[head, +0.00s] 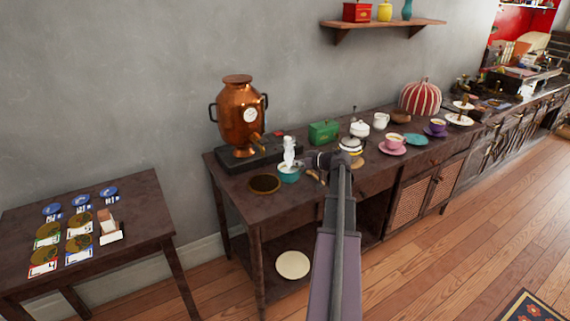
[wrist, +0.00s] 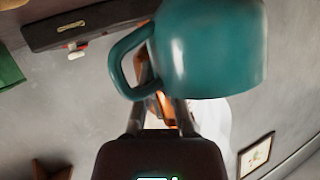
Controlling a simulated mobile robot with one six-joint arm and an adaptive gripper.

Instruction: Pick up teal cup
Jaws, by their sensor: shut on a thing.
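The teal cup (head: 288,174) is at the front left of the dark sideboard in the head view, below the copper urn's spout side. In the wrist view the teal cup (wrist: 212,50) fills the upper middle, its handle (wrist: 122,62) to the left. My gripper (head: 305,162) reaches it from the right in the head view. In the wrist view my gripper (wrist: 160,100) is shut on the cup at its handle side; the cup hides the fingertips. Whether the cup touches the sideboard top I cannot tell.
A copper urn (head: 241,112) stands on a black base behind the cup. A white figure-like object (head: 289,150) is close behind it. A round brown mat (head: 265,184) lies to its left. A green box (head: 323,132) and a pink cup (head: 393,141) are to the right.

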